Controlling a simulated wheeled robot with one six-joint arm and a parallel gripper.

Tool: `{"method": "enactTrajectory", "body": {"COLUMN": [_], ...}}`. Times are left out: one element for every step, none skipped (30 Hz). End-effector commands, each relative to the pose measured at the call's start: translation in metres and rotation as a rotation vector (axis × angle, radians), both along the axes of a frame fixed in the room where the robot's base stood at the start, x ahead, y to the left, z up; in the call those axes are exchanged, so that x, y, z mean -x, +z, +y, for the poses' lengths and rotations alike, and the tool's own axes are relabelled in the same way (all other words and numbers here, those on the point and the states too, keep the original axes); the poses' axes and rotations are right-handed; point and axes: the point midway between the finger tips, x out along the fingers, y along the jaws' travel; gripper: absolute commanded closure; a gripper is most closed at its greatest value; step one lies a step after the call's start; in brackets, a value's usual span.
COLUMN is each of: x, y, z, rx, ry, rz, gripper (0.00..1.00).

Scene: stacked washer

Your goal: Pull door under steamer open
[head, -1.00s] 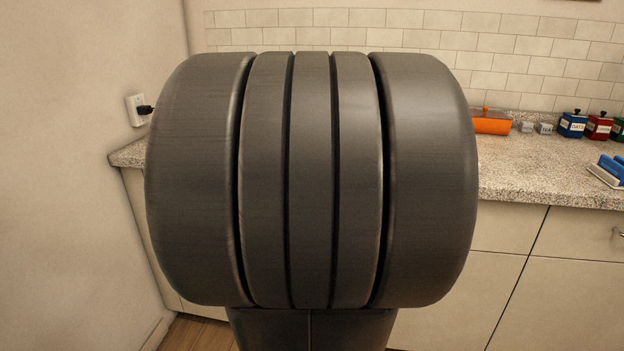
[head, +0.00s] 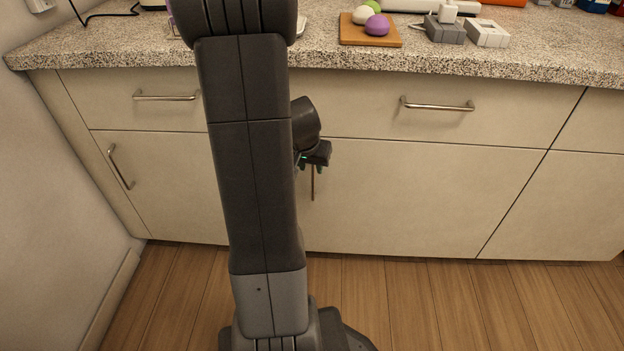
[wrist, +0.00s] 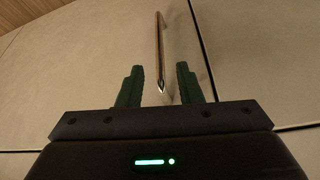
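A pale lower door (head: 420,195) has a vertical metal bar handle (head: 312,184), whose upper part is hidden by my gripper (head: 313,158). Another lower door (head: 170,185) at the left has its own bar handle (head: 120,167). Both doors look shut. In the wrist view, my gripper (wrist: 160,67) is open, with its two green fingers on either side of the bar handle (wrist: 158,45). The handle's near end shows in the gap; I cannot tell whether anything touches. No steamer is identifiable; my arm covers part of the counter.
Shut drawers with bar handles (head: 437,105) (head: 165,97) sit above the doors. The granite counter (head: 480,62) holds a wooden board (head: 370,38) with coloured balls and grey-and-white blocks (head: 446,30). A wall (head: 40,150) stands at left. The wooden floor (head: 460,305) in front is clear.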

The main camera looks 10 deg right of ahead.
Motion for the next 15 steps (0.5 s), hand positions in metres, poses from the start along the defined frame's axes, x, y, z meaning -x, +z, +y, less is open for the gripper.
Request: {"method": "enactTrajectory", "body": {"x": [-0.003, -0.005, -0.008, -0.01, -0.012, -0.014, -0.015, -0.017, -0.018, -0.019, -0.02, -0.021, -0.022, -0.022, -0.022], "y": [-0.016, -0.022, -0.029, -0.034, -0.038, -0.044, -0.047, -0.05, -0.054, -0.056, -0.058, -0.06, -0.06, -0.061, -0.062], "z": [-0.002, -0.003, -0.005, -0.006, -0.006, -0.008, -0.008, -0.009, -0.01, -0.01, -0.011, -0.011, -0.011, -0.012, -0.012], "rx": [-0.001, -0.001, 0.0, 0.0, 0.0, -0.001, -0.001, 0.0, 0.0, 0.0, 0.0, 0.0, 0.0, 0.0, 0.0], "ry": [0.0, 0.0, -0.001, 0.001, 0.001, 0.0, -0.001, -0.001, 0.0, 0.0, 0.001, 0.001, 0.001, 0.001, 0.001], "rz": [0.004, 0.003, 0.004, 0.003, 0.003, 0.003, 0.003, 0.002, 0.001, 0.001, 0.001, 0.0, 0.0, 0.0, 0.0], "gripper": [0.68, 0.68, 0.68, 0.68, 0.68, 0.68, 0.68, 0.68, 0.68, 0.68, 0.68, 0.68, 0.68, 0.68, 0.68]}}
